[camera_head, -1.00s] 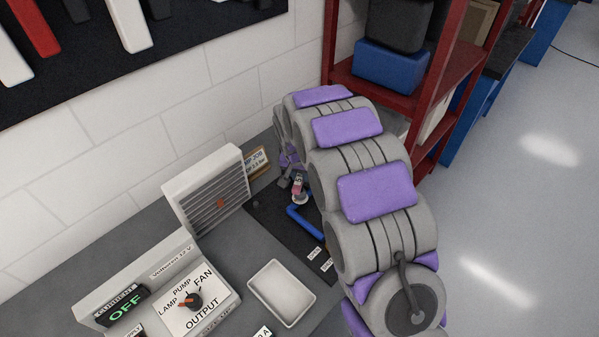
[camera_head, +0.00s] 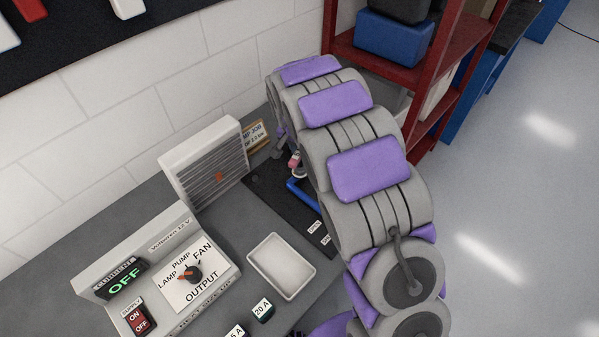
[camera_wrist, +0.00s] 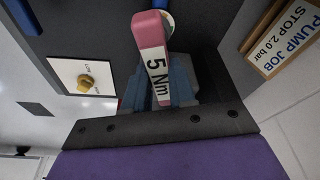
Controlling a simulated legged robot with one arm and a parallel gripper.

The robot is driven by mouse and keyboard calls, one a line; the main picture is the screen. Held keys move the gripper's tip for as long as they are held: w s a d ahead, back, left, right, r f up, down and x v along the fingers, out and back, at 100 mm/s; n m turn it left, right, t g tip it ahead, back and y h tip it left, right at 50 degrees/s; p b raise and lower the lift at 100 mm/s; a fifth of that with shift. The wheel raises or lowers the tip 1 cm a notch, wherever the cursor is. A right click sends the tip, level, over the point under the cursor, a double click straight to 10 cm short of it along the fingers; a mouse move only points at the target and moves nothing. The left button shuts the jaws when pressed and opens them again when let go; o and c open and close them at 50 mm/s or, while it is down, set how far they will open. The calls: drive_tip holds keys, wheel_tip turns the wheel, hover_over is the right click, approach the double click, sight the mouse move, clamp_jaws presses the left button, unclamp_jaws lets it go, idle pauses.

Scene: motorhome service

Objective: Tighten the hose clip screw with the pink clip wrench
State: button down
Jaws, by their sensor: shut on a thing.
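The pink clip wrench (camera_wrist: 150,30) is in my gripper (camera_wrist: 163,85), which is shut on it in the wrist view. Its white "5 Nm" label (camera_wrist: 158,75) faces the camera, and its pink end points away past the fingers. A pale round part (camera_wrist: 168,20) shows just behind the pink end; I cannot tell whether they touch. In the head view a pink bit of the wrench (camera_head: 295,160) shows beside my arm, above a blue hose (camera_head: 302,194) on the dark mat (camera_head: 264,185). The hose clip screw cannot be made out, and my arm hides most of the gripper.
A louvred box (camera_head: 205,165) stands left of the mat, near a "PUMP JOB" sign (camera_head: 255,137). A white tray (camera_head: 281,266) and a control panel (camera_head: 195,275) reading OFF are in front. A red shelf (camera_head: 455,75) stands behind. A brass knob (camera_wrist: 86,82) shows in the wrist view.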

drive_tip(key=shift+w+m+b, duration=0.1)
drive_tip(key=shift+m+b, duration=0.95)
drive_tip(key=shift+m, duration=0.35)
drive_tip(key=shift+h, duration=0.3)
drive_tip(key=shift+a+f+m+g+h+b, duration=0.1)
drive_tip(key=shift+m+g+h+b, duration=0.3)
drive_tip(key=shift+m+b, duration=1.2)
drive_tip(key=shift+m+g, duration=0.3)
drive_tip(key=shift+m, duration=0.7)
drive_tip(key=shift+w+m+b, duration=0.1)
drive_tip(key=shift+m+b, duration=0.5)
drive_tip(key=shift+m, duration=0.4)
drive_tip(key=shift+m+g, duration=0.5)
drive_tip(key=shift+m, duration=0.5)
